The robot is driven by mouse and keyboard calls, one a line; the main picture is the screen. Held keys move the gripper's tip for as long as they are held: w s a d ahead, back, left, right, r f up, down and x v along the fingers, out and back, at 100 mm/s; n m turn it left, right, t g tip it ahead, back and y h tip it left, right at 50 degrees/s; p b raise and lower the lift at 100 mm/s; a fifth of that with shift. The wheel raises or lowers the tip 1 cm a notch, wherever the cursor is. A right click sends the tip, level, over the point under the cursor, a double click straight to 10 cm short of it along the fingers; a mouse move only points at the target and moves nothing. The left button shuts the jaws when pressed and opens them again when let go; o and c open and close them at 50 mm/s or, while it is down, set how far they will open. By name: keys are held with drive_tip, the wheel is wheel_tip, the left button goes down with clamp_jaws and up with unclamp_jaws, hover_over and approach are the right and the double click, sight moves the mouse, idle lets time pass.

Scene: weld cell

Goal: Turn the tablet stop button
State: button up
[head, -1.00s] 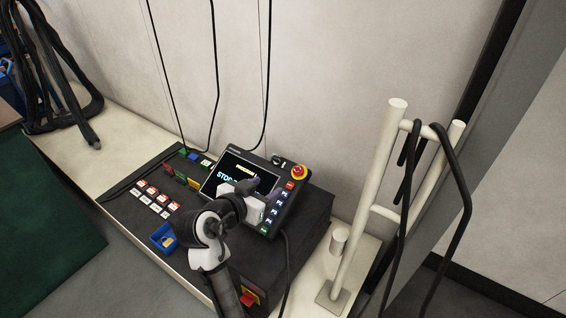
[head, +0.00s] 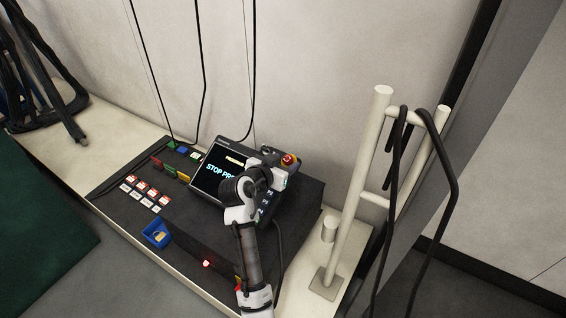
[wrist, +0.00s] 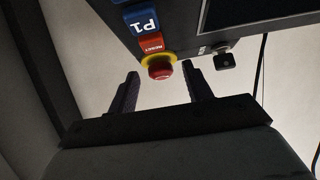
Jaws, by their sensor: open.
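The tablet (head: 222,172) stands tilted on the dark console, its screen lit with "STOP PR..." and partly hidden by my arm. Its red stop button (head: 289,159) with a yellow ring is at the tablet's upper right corner. In the wrist view the stop button (wrist: 160,68) hangs below a red "RESET" key, ahead of my gripper (wrist: 163,88). My gripper is open; its two dark fingers stand either side of the button's line, with the fingertips just short of it or level with it. I see no contact.
A black key switch (wrist: 224,60) sits beside the button. The console (head: 200,235) carries labelled tags, a blue tray (head: 157,234) and a glowing red light (head: 207,264). A cream rail (head: 360,190) with black cables stands to the right. Cables hang behind the tablet.

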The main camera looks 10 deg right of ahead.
drive_tip(key=c, duration=1)
drive_tip(key=shift+w+f, duration=0.1)
drive_tip(key=shift+m, duration=0.3)
drive_tip(key=m+g+b, duration=0.1)
drive_tip(key=m+g+h+b, duration=0.1)
drive_tip(key=shift+w+a+f+m, duration=0.1)
drive_tip(key=shift+w+a+m, duration=0.1)
drive_tip(key=shift+m, duration=0.2)
drive_tip(key=shift+w+a+m+g+h+b, duration=0.15)
drive_tip(key=shift+m+g+h+b, duration=0.2)
drive_tip(key=shift+m+g+b, duration=0.65)
drive_tip(key=shift+w+d+m+g+h+b, duration=0.1)
drive_tip(key=shift+m+g+h+b, duration=0.4)
drive_tip(key=shift+m, duration=0.9)
